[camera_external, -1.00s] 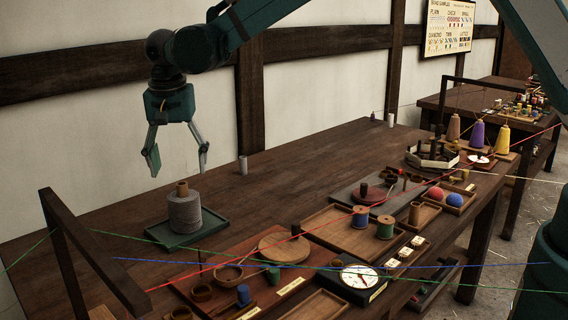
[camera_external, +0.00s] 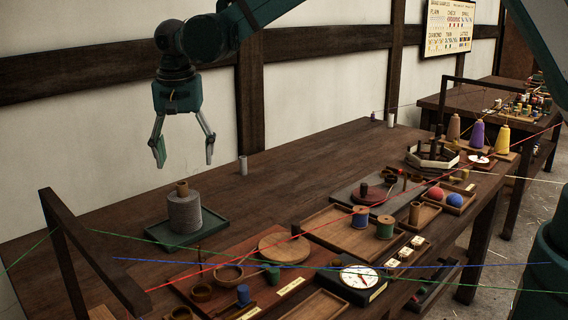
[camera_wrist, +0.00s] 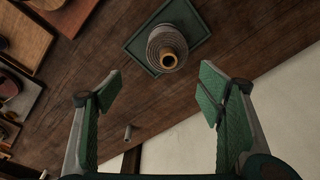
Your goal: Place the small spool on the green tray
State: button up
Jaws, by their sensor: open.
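A grey ringed spool with a tan wooden core (camera_external: 184,212) stands upright on the green tray (camera_external: 158,238) at the left of the table. In the wrist view the same spool (camera_wrist: 166,48) sits inside the rim of the green tray (camera_wrist: 133,44). My gripper (camera_external: 184,160) is open and empty, above the table and well above the spool. In the wrist view my open gripper fingers (camera_wrist: 160,85) are apart with nothing between them, and the spool lies beyond them. Which spool is the small one is not certain from size alone.
A dial (camera_external: 358,277) is near the front edge. A wooden frame (camera_external: 85,245) and taut coloured threads cross the front. The back middle of the table is mostly clear.

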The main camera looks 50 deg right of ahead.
jog(key=s+d+r+n+t+y, duration=0.1)
jog(key=s+d+r+n, duration=0.1)
jog(key=s+d+r, duration=0.9)
jog(key=s+d+r+n+t, duration=0.1)
jog(key=s+d+r+n, duration=0.1)
jog(key=s+d+r, duration=0.9)
jog(key=s+d+f+n+t, duration=0.2)
jog(key=s+d, duration=0.6)
jog(key=s, duration=0.4)
jog(key=s+d+f+n+t, duration=0.1)
jog(key=s+d+f, duration=0.3)
jog(key=s+d, duration=0.4)
jog(key=s+n, duration=0.1)
jog(key=s, duration=0.3)
jog(key=shift+s+n+t, duration=0.2)
jog(key=shift+n+t, duration=0.1)
jog(key=shift+t, duration=0.1)
jog(key=shift+f+b, duration=1.15)
jog(key=shift+b, duration=0.05)
